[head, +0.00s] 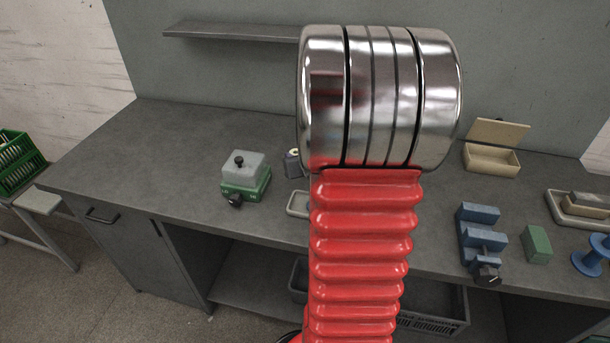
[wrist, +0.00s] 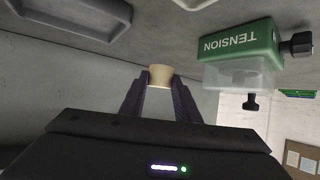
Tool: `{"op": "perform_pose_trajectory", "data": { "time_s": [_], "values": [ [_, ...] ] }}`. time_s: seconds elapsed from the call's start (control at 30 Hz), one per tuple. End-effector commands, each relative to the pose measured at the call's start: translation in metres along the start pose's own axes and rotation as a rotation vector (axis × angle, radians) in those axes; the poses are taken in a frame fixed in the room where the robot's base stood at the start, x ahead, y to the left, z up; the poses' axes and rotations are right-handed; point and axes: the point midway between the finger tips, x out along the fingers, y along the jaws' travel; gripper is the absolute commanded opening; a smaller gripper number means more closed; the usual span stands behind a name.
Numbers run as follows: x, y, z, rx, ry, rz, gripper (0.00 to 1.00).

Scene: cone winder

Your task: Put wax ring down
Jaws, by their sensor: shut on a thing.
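The wax ring (wrist: 160,75) is a small cream ring. In the wrist view it sits between the tips of the two dark fingers of my gripper (wrist: 160,84), which is shut on it. The ring appears apart from the bench surface, but its exact height is hard to tell. In the head view my red and metal arm covers most of this area. A small dark piece with a pale spot (head: 293,153) shows at the arm's left edge; it may be the fingertips and ring.
The green TENSION box (wrist: 245,48) with a clear top and black knobs is close right of the ring; it also shows in the head view (head: 245,188). A pale tray (head: 298,204) is partly hidden. Blue blocks (head: 480,235) and an open beige box (head: 490,158) stand right. The bench's left is clear.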

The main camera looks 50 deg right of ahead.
Motion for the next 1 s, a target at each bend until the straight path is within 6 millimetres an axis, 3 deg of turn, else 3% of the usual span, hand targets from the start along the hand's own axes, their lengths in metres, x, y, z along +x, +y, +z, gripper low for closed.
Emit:
{"op": "perform_pose_trajectory", "data": {
  "time_s": [0.2,0.7,1.0],
  "values": [
    [0.014,0.001,0.028,0.002,-0.003,0.001,0.08],
    [0.019,0.001,0.035,0.002,-0.001,0.002,0.08],
    [0.033,0.002,0.061,0.002,-0.003,0.002,0.08]
  ]
}}
